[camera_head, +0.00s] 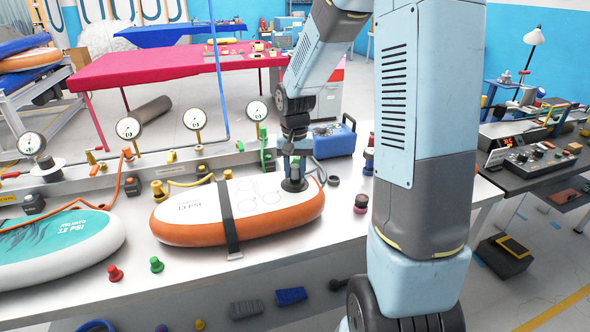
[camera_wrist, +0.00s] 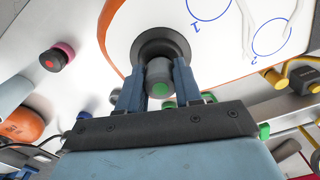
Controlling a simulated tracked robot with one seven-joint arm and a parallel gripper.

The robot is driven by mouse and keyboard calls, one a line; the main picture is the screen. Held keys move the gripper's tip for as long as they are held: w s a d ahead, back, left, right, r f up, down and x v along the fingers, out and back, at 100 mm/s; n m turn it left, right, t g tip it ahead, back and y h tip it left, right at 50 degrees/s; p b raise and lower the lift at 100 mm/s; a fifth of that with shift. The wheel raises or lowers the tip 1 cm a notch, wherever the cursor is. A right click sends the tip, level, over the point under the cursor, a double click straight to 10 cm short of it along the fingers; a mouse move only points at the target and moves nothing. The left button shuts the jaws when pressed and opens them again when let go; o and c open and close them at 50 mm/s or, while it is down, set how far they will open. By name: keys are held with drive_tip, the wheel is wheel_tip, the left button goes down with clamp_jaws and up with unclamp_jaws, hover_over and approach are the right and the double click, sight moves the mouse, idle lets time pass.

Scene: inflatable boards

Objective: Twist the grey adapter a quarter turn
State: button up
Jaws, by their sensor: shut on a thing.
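The grey adapter (camera_wrist: 158,72), with a green end, stands in the black valve ring (camera_wrist: 172,45) of a white board with an orange edge. My gripper (camera_wrist: 160,84) is shut on the adapter, with a blue finger on each side of it. In the head view, my gripper (camera_head: 294,164) reaches down onto the right end of the orange-edged board (camera_head: 185,221). The adapter (camera_head: 294,175) shows only in part there between the fingers. The turn angle of the adapter cannot be told.
A dark strap (camera_head: 228,218) crosses the board. A teal and white board (camera_head: 62,240) lies to the left. Red (camera_head: 115,273) and green (camera_head: 156,265) fittings stand at the front edge. Gauges, hoses and a blue case (camera_head: 335,141) are behind. A pink and black piece (camera_head: 361,203) stands to the right.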

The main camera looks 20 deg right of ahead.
drive_tip(key=o, duration=0.4)
drive_tip(key=c, duration=0.4)
drive_tip(key=n, duration=0.3)
drive_tip(key=shift+n, duration=1)
drive_tip(key=shift+n, duration=1.2)
drive_tip(key=shift+d+n, duration=0.1)
drive_tip(key=shift+n, duration=1.2)
